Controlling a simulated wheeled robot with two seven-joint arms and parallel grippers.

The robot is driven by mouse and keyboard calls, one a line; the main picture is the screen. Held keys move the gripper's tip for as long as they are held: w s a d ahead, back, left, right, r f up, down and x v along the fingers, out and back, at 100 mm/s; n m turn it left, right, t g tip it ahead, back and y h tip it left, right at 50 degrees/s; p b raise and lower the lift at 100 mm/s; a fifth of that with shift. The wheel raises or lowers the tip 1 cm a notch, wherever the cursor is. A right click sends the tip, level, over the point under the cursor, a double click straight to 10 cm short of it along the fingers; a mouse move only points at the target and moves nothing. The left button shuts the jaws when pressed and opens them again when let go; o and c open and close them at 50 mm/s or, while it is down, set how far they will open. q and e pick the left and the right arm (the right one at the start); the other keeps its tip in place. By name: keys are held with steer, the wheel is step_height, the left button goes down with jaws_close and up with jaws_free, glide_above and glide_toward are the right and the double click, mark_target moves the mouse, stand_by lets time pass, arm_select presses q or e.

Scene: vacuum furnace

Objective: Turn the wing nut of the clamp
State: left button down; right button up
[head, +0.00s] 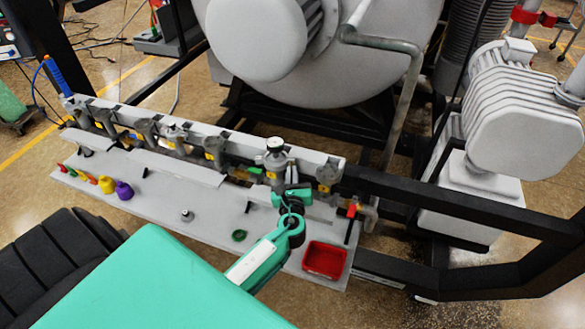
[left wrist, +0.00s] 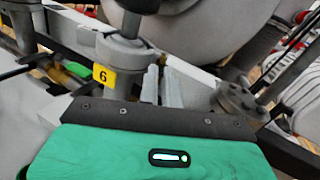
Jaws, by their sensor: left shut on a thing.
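My left gripper (head: 290,178) is at the manifold rail, just right of a grey valve (head: 275,152) with a round top. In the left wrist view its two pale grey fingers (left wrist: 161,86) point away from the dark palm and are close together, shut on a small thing. The clamp and its wing nut are mostly hidden by the fingers and palm, so the wing's angle cannot be told. The valve beside the fingers carries a yellow "6" label (left wrist: 105,75) in the left wrist view. My right gripper is not in view.
A grey shelf (head: 205,222) lies in front of the rail. It holds a red tray (head: 325,260), a green ring (head: 239,236), yellow (head: 106,184) and purple (head: 124,190) pieces. A black frame beam (head: 460,205) and grey pump (head: 515,125) stand at the right.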

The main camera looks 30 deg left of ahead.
arm_select(q)
steer(key=shift+m+p, duration=0.6)
steer(key=shift+m, duration=0.3)
steer(key=c, duration=1.6)
jaws_free()
